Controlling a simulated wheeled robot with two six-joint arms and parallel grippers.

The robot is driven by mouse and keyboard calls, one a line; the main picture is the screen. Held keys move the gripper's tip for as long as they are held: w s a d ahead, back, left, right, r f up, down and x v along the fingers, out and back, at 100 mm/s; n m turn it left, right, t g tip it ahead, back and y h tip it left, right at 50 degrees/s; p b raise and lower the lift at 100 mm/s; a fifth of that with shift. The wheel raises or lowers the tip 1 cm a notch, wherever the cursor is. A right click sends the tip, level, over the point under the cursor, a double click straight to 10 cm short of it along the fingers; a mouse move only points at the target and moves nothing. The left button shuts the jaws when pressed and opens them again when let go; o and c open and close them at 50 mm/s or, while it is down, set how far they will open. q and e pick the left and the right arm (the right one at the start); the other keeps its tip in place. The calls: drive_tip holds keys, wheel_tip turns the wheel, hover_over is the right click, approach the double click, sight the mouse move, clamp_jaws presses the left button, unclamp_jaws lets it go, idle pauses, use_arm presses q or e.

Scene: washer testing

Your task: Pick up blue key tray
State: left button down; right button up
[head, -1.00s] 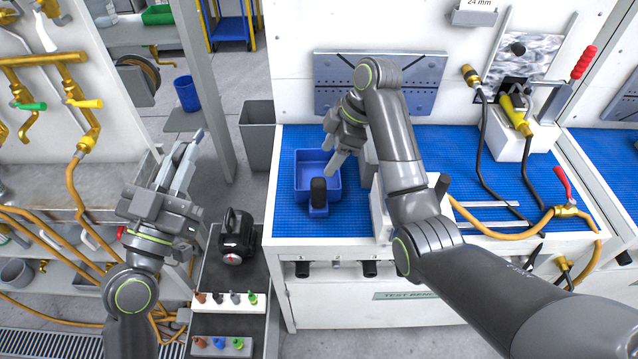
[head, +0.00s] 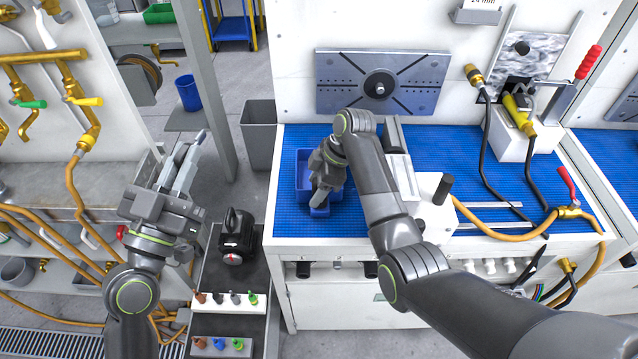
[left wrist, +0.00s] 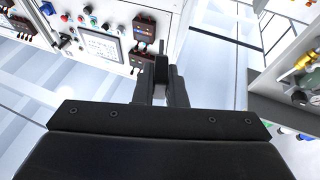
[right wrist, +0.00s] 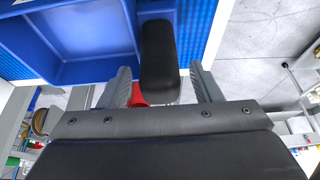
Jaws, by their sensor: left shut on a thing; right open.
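The blue key tray (head: 304,183) sits on the blue mat at the left end of the test bench, partly hidden by my right gripper. It also shows in the right wrist view (right wrist: 75,72), with an upright black handle (right wrist: 160,60) at its near end. My right gripper (head: 320,200) is open over the handle end. In the right wrist view its fingers (right wrist: 163,85) stand on either side of the handle, with gaps visible. My left gripper (head: 186,165) is shut on a thin dark object (left wrist: 161,67), away from the bench to the left; I cannot tell what it is.
A white box with a black knob (head: 437,217) stands on the bench close to my right arm. Hoses and a red-handled valve (head: 566,190) lie further right. A grey bin (head: 258,135) stands left of the bench. A black device (head: 236,237) sits on the cart below my left gripper.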

drive_tip(key=shift+c, duration=0.2)
clamp_jaws()
drive_tip(key=shift+r, duration=0.2)
use_arm(q)
drive_tip(key=shift+f, duration=0.1)
use_arm(e)
drive_tip(key=shift+w+r, duration=0.1)
drive_tip(key=shift+r, duration=0.2)
use_arm(q)
drive_tip(key=shift+f+b, duration=0.5)
drive_tip(key=shift+b, duration=0.15)
use_arm(e)
wheel_tip(320, 180, up, 9)
drive_tip(key=shift+r, duration=0.15)
